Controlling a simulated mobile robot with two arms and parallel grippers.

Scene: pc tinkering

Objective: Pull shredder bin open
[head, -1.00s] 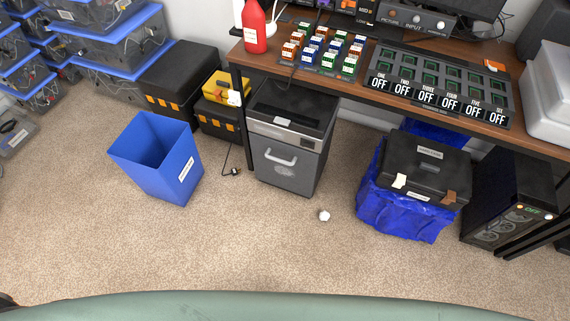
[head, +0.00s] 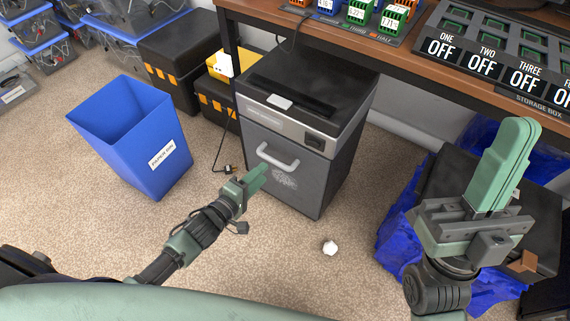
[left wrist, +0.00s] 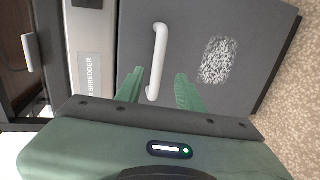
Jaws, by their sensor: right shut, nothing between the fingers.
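The shredder (head: 305,100) stands on the carpet under the desk, with its grey bin (head: 300,190) closed flush below the top unit. A light handle (head: 278,158) sits on the bin front; it also shows in the left wrist view (left wrist: 158,60). My left gripper (head: 260,176) is just in front of the handle. In the left wrist view the left gripper (left wrist: 158,88) is open, its fingers on either side of the handle's near end; I cannot tell whether they touch it. My right gripper (head: 508,150) is shut and empty, raised at the right.
A blue paper bin (head: 130,140) stands left of the shredder. A crumpled white paper ball (head: 330,247) lies on the carpet in front. A black box (head: 450,175) on blue plastic is at the right. Carpet in front is mostly clear.

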